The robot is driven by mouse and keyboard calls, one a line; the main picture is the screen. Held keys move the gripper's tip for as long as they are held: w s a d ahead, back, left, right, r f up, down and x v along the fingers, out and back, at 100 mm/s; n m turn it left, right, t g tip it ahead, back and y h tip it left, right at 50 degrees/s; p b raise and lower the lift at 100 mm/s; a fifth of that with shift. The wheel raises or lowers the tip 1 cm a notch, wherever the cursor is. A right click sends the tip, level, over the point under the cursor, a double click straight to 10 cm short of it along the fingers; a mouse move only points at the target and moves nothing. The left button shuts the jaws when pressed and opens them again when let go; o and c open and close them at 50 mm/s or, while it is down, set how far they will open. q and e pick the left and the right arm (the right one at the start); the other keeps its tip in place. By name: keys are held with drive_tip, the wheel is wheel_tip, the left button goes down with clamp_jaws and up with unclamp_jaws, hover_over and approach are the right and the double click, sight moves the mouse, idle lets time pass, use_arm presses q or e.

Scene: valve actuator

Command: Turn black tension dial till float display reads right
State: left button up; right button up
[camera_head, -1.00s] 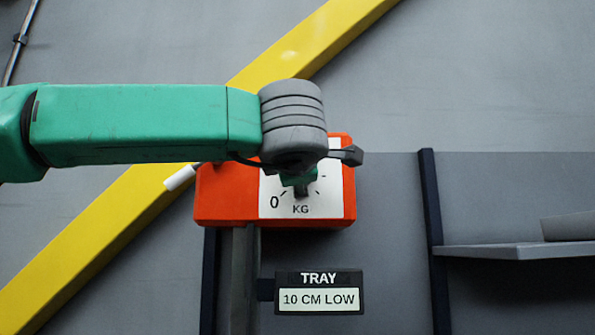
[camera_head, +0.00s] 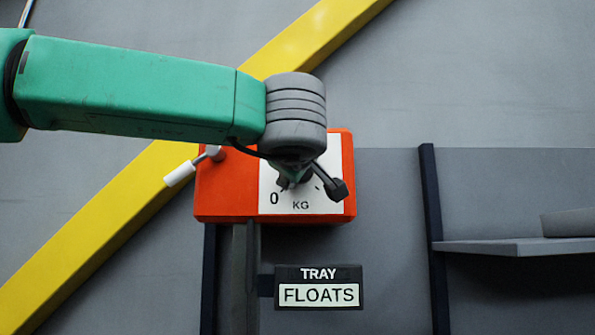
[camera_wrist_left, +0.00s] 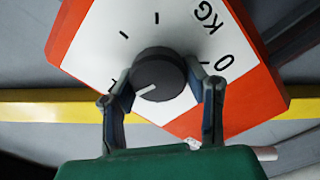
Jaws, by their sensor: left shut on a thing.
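The black tension dial (camera_wrist_left: 158,76) sits on a white scale face marked 0 and KG on an orange box (camera_head: 226,188). In the left wrist view its white pointer line points to the lower left of the picture. My left gripper (camera_wrist_left: 161,90) is shut on the dial, one finger on each side. In the head view my wrist hides most of the dial. The float display (camera_head: 319,294) below the box is headed TRAY and reads FLOATS. My right gripper is not in view.
A white-handled lever (camera_head: 180,174) sticks out at the box's left. A grey post (camera_head: 240,280) stands under the box. A yellow diagonal beam (camera_head: 90,241) crosses behind. A grey shelf (camera_head: 510,247) is at the right.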

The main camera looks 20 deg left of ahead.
use_arm(q)
drive_tip(key=shift+w+d+f+m, duration=0.1)
drive_tip(key=shift+d+f+m, duration=0.1)
drive_tip(key=shift+f+m, duration=0.25)
drive_tip(key=o, duration=1.2)
drive_tip(key=shift+r, duration=0.2)
drive_tip(key=shift+s+d+r, duration=0.1)
drive_tip(key=shift+s, duration=0.15)
drive_tip(key=v, duration=1.1)
drive_tip(key=shift+s+d, duration=0.15)
drive_tip(key=shift+s, duration=0.05)
drive_tip(key=shift+s, duration=0.1)
